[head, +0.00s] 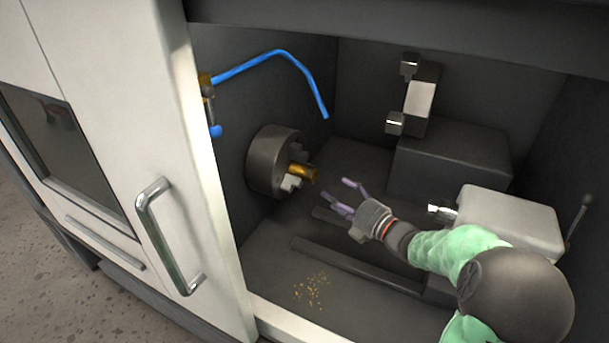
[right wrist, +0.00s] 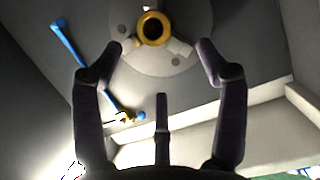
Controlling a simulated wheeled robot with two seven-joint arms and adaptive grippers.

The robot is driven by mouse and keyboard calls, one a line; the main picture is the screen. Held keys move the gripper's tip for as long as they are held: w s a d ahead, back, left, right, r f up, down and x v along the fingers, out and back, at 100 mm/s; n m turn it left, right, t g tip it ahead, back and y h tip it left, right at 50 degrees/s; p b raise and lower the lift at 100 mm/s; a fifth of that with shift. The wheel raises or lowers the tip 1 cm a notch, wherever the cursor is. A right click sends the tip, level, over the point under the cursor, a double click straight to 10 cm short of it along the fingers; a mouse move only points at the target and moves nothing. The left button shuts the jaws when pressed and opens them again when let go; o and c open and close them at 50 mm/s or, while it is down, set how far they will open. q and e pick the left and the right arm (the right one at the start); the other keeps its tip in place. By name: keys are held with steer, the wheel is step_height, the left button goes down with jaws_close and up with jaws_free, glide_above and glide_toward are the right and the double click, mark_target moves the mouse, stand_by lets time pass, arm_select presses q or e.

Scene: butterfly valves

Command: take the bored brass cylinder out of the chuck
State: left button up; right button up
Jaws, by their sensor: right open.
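The brass cylinder (head: 303,171) sticks out of the dark round chuck (head: 266,160) on the left wall of the machine, with grey jaws around it. In the right wrist view the bored end of the brass cylinder (right wrist: 153,29) faces the camera as a ring with a dark hole, in front of the grey chuck face (right wrist: 187,15). My right gripper (head: 343,195) is open and empty, to the right of the cylinder and apart from it. In the right wrist view its fingers (right wrist: 163,60) are spread wide, below and either side of the cylinder. My left gripper is not in view.
A blue coolant hose (head: 270,55) curves above the chuck. A white door with a handle (head: 168,235) stands at the left. A tailstock (head: 510,217) is at the right and a tool holder (head: 417,100) at the back. Brass chips (head: 313,290) lie on the floor.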

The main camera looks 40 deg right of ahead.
mark_target(313, 177)
steer(key=w, duration=0.3)
steer(key=w+b, duration=0.1)
steer(key=w, duration=0.2)
steer(key=w+a+b, duration=0.1)
steer(key=w, duration=0.2)
steer(key=shift+w+r, duration=0.25)
steer(key=shift+w, duration=0.15)
jaws_close()
